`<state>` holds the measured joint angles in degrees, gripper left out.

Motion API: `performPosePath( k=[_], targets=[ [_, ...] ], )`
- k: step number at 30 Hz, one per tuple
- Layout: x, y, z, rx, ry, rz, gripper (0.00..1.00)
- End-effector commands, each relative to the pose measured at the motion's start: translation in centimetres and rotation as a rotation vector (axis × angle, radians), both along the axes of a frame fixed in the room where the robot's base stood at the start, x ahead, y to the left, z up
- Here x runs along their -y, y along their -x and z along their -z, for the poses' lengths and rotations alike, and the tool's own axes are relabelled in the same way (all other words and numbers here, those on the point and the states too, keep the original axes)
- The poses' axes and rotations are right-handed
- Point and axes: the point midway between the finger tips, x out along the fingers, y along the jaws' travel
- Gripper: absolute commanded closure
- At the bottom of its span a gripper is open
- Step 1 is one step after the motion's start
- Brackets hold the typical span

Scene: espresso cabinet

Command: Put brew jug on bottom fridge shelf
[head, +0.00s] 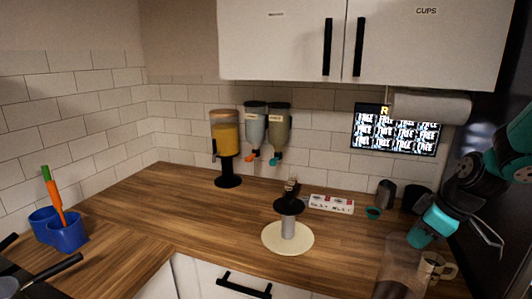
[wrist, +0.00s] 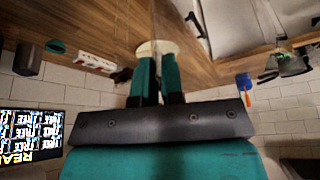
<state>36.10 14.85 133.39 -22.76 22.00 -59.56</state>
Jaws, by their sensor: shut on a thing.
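A clear, see-through jug (head: 398,262) shows at the lower right of the head view, its bottom cut off by the frame edge. My gripper (head: 419,240) is at its upper rim, with the teal fingers pointing down. In the wrist view my gripper (wrist: 158,68) has its two teal fingers close together, shut on the jug, whose faint clear wall is hard to make out there. I cannot tell whether the jug touches the counter. No fridge shelf shows in either view.
A cream mug (head: 431,267) is close beside the jug. A round stand (head: 288,238), a white box (head: 331,204) and a dark cup (head: 385,192) are on the wooden counter (head: 165,215). A tall dark panel (head: 506,85) edges the right side. The counter's middle left is clear.

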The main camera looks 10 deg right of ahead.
Motion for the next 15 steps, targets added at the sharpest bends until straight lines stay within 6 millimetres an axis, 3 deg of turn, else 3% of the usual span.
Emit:
performPosePath(
  k=[3,9,15],
  targets=[
    [-3.2,-1.2,3.4,-0.009,-0.005,0.103,1.00],
    [-7.7,-3.5,8.9,-0.008,0.000,0.316,1.00],
    [-10.4,-5.0,12.3,-0.003,0.002,0.461,1.00]
  ],
)
